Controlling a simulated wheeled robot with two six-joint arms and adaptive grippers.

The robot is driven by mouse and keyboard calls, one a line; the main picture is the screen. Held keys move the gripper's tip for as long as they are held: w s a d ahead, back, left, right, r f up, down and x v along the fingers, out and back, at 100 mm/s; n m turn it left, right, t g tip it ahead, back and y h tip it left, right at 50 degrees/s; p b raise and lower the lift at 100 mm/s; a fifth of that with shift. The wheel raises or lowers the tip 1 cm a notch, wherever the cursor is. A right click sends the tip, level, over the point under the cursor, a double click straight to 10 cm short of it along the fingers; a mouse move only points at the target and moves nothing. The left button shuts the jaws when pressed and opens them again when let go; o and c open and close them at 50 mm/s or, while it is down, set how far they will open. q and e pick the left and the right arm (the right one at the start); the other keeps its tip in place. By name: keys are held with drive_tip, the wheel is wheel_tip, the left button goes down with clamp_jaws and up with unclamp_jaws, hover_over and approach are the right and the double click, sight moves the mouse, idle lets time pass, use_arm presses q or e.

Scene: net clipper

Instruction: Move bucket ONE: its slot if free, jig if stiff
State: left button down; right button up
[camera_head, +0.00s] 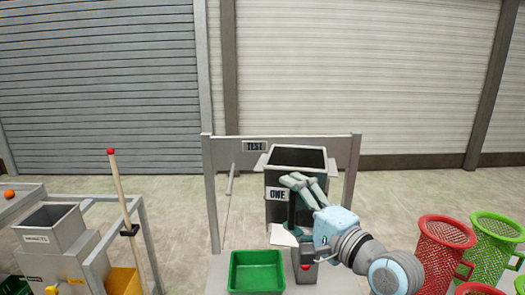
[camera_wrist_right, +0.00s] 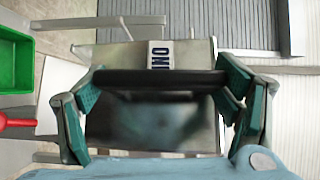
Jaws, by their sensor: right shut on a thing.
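Bucket ONE (camera_head: 278,213) is a dark grey, open-topped box with a white ONE label. It stands upright between the posts of a grey frame (camera_head: 212,185) with a TEST sign (camera_head: 255,146). My right gripper (camera_head: 298,183) is at the bucket's near side, shut on it. The bucket's underside is hidden. My left gripper is not in view.
A green tray (camera_head: 257,271) is on the grey bench in front, beside a white sheet (camera_head: 283,236). At left are a grey hopper (camera_head: 48,222), a red-tipped pole (camera_head: 122,190) and a yellow bin (camera_head: 124,281). Red (camera_head: 443,245) and green (camera_head: 492,243) mesh baskets stand at right.

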drive_tip(key=s+d+f+m+t+h+b, duration=0.2)
drive_tip(key=s+d+f+m+h, duration=0.3)
drive_tip(key=d+f, duration=0.85)
drive_tip(key=s+a+f+n+y+b, duration=0.1)
drive_tip(key=s+f+n+y, duration=0.1)
drive_tip(key=s, duration=0.5)
drive_tip(key=s+f+n+g+y+b, duration=0.1)
drive_tip(key=s+f+n, duration=0.1)
drive_tip(key=s+f, duration=0.2)
drive_tip(key=s, duration=0.3)
drive_tip(key=shift+a+f+y, duration=0.25)
drive_tip(key=shift+a+y, duration=0.1)
drive_tip(key=shift+y, duration=0.05)
